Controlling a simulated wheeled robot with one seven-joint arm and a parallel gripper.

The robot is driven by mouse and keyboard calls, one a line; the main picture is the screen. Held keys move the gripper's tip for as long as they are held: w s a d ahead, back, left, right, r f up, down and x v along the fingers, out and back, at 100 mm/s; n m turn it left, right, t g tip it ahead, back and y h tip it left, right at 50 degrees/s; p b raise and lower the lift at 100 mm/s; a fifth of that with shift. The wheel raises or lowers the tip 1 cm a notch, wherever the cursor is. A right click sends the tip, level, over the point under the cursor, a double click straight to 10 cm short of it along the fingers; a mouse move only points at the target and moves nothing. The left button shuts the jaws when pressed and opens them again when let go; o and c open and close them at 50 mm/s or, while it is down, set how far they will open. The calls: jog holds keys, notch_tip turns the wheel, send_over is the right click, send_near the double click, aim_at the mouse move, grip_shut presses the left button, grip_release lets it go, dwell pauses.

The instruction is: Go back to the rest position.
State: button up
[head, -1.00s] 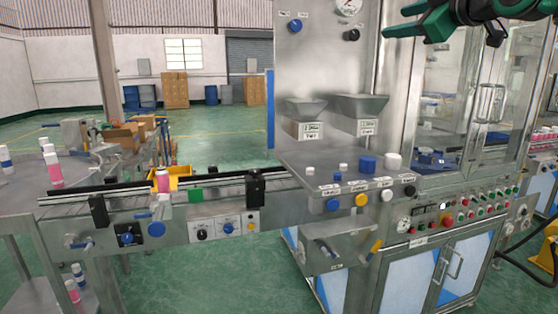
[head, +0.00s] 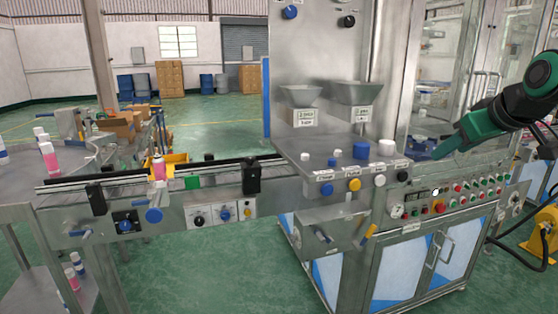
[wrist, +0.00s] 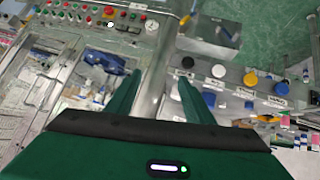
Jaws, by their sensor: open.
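My gripper (head: 440,152) is at the right of the head view, in front of the steel machine's glass doors and above its button panel. Its green fingers point down and to the left. In the wrist view the gripper (wrist: 158,80) shows two green fingers spread apart, with nothing between them. The fingers look clear of the steel machine (head: 325,50).
The panel of coloured buttons (head: 455,195) lies below my gripper. A shelf carries a blue cap (head: 361,151) and a white cap (head: 387,147). A conveyor (head: 215,178) with a pink bottle (head: 159,168) runs left. Green floor (head: 225,140) is open behind.

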jog(key=s+f+m+g, duration=0.4)
jog(key=s+f, duration=0.8)
jog(key=s, duration=0.3)
jog(key=s+d+f+m+g, duration=0.1)
jog(key=s+f+m+g, duration=0.4)
jog(key=s+f, duration=0.7)
jog(key=s, duration=0.3)
jog(key=shift+d+f+g, duration=0.15)
jog(key=shift+d+g, duration=0.05)
jog(key=shift+g, duration=0.2)
